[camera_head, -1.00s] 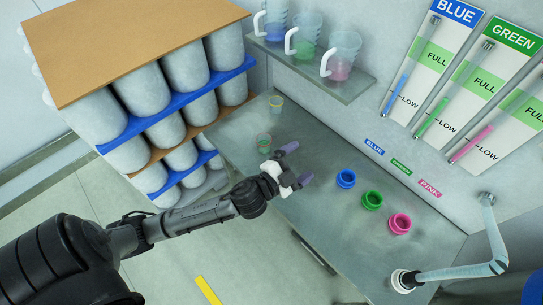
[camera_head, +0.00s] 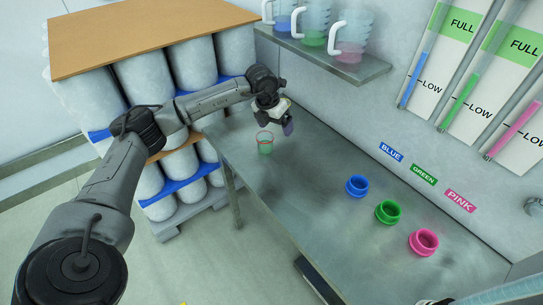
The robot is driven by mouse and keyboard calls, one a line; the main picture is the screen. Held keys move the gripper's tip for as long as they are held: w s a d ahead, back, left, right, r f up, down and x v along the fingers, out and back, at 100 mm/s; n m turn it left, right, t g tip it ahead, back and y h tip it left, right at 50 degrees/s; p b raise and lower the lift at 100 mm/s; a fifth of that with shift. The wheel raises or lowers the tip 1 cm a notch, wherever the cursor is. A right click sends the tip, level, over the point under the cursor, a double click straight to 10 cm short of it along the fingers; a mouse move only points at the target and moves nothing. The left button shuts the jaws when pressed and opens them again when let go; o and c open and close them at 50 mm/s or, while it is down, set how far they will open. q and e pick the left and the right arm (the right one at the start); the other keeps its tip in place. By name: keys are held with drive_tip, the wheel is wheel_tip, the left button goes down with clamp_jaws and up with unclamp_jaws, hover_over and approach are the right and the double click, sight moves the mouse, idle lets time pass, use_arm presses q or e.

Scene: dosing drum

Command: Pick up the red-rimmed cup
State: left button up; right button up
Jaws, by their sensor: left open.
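My left gripper (camera_head: 288,122) is over the table just right of and behind the cup in the picture. It points down, is open, and appears apart from the cup. The yellow-rimmed cup seen earlier is not visible now.
Blue (camera_head: 357,186), green (camera_head: 388,211) and pink (camera_head: 423,242) round containers stand along the right side of the table. A shelf (camera_head: 350,70) with several jugs overhangs the back. A rack of white drums (camera_head: 150,85) stands at the left. The table's middle is clear.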

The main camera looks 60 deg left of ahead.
use_arm(q)
drive_tip(key=n+g+y, duration=0.1)
drive_tip(key=y, duration=0.1)
approach(265, 135)
drive_tip(key=s+d+r, duration=0.1)
drive_tip(key=s+d, duration=0.1)
drive_tip(key=f+b, duration=0.1)
drive_tip(key=f, duration=0.2)
drive_tip(key=w+f+b, duration=0.1)
drive_tip(key=f, duration=0.2)
drive_tip(key=shift+w+f, duration=0.15)
drive_tip(key=shift+w+a+f+b, duration=0.15)
drive_tip(key=shift+f+b, duration=0.15)
drive_tip(key=shift+f, duration=0.45)
drive_tip(key=f, duration=0.1)
drive_tip(key=f+b, duration=0.1)
drive_tip(key=f, duration=0.3)
drive_tip(key=shift+w+a, duration=0.25)
drive_tip(key=shift+w, duration=0.05)
drive_tip(key=shift+r, duration=0.1)
drive_tip(key=shift+c, duration=0.5)
drive_tip(key=shift+c, duration=1.4)
drive_tip(key=c, duration=0.6)
